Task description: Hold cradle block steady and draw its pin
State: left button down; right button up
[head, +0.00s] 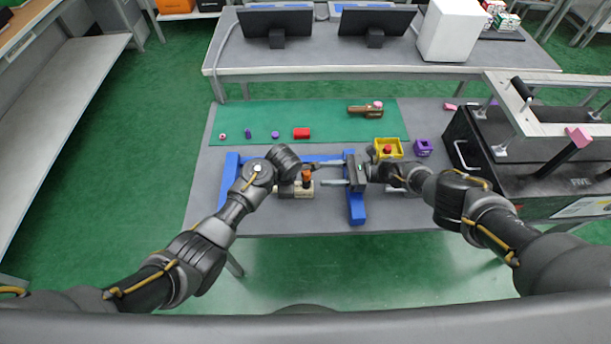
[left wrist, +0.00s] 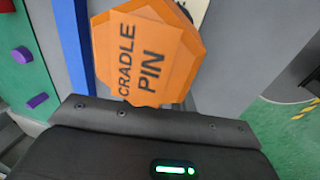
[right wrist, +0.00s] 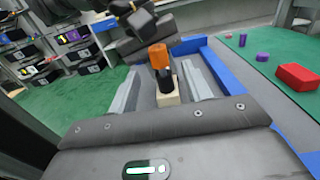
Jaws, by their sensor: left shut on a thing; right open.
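The cradle block (head: 308,193) is a small beige piece on the grey table, inside a blue frame. Its orange pin (head: 307,175) stands upright in it. The pin's orange head (left wrist: 150,55), marked CRADLE PIN, fills the middle of the left wrist view and hides the fingers there. My left gripper (head: 290,188) appears shut on the block, below the orange part. My right gripper (head: 328,182) is open and empty, its fingers pointing left toward the pin, a gap away. The right wrist view shows the pin (right wrist: 160,62) and block (right wrist: 168,98) in line between the fingers.
The blue frame (head: 357,208) stands around the work area. A green mat (head: 250,115) behind holds a red block (head: 301,133) and small purple pieces. A yellow box (head: 388,148) and a purple box (head: 423,148) stand near my right arm. A black case (head: 470,160) stands at right.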

aim_at(306, 174)
jog(key=shift+a, duration=3.4)
grip_shut()
